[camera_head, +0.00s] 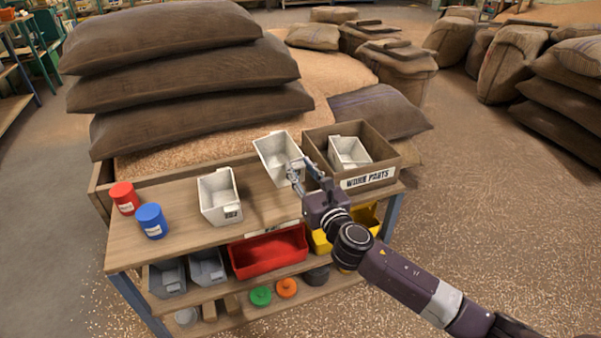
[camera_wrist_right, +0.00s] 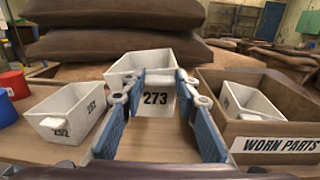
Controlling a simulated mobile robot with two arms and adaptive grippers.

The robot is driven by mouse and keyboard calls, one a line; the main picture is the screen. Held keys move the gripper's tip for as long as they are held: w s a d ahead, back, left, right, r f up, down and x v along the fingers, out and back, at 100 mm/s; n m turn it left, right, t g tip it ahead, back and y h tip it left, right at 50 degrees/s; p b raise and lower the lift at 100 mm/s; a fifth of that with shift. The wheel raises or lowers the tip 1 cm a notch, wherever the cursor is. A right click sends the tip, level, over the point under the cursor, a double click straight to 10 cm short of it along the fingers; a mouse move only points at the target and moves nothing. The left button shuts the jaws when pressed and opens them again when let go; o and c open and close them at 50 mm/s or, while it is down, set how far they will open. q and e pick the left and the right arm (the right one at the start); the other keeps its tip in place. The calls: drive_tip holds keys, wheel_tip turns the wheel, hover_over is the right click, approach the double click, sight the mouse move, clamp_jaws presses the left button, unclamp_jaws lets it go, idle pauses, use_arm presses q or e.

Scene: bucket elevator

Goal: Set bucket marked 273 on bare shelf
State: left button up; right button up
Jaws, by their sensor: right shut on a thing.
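The white bucket marked 273 (camera_head: 272,150) is over the back of the bench top, left of the worn parts box. In the right wrist view its label (camera_wrist_right: 155,99) faces me, and the bucket is upright. My right gripper (camera_head: 299,172) is shut on its near side, at the front tab, with blue-padded fingers (camera_wrist_right: 158,86) on either side. I cannot tell whether the bucket's base touches the bench top. My left gripper is not in view. I cannot make out a bare shelf; the bench's lower shelves that show hold things.
A white bucket marked 252 (camera_head: 217,203) stands on the bench top (camera_head: 180,218). A brown WORN PARTS box (camera_head: 368,181) holds another white bucket (camera_head: 349,152). Red (camera_head: 124,198) and blue (camera_head: 151,221) canisters stand at left. A red bin (camera_head: 268,252) is below. Grain sacks (camera_head: 200,95) lie behind.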

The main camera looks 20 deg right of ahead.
drive_tip(key=shift+s+r, duration=0.25)
drive_tip(key=shift+s, duration=0.05)
drive_tip(key=shift+s+d+p, duration=0.1)
drive_tip(key=shift+s+p, duration=0.3)
drive_tip(key=shift+s, duration=0.65)
use_arm(q)
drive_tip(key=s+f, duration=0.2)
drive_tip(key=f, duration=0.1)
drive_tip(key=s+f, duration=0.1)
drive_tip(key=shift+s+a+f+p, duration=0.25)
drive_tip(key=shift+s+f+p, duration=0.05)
drive_tip(key=shift+p, duration=0.05)
use_arm(e)
drive_tip(key=s, duration=0.5)
drive_tip(key=shift+s+d, duration=0.15)
drive_tip(key=shift+d, duration=0.05)
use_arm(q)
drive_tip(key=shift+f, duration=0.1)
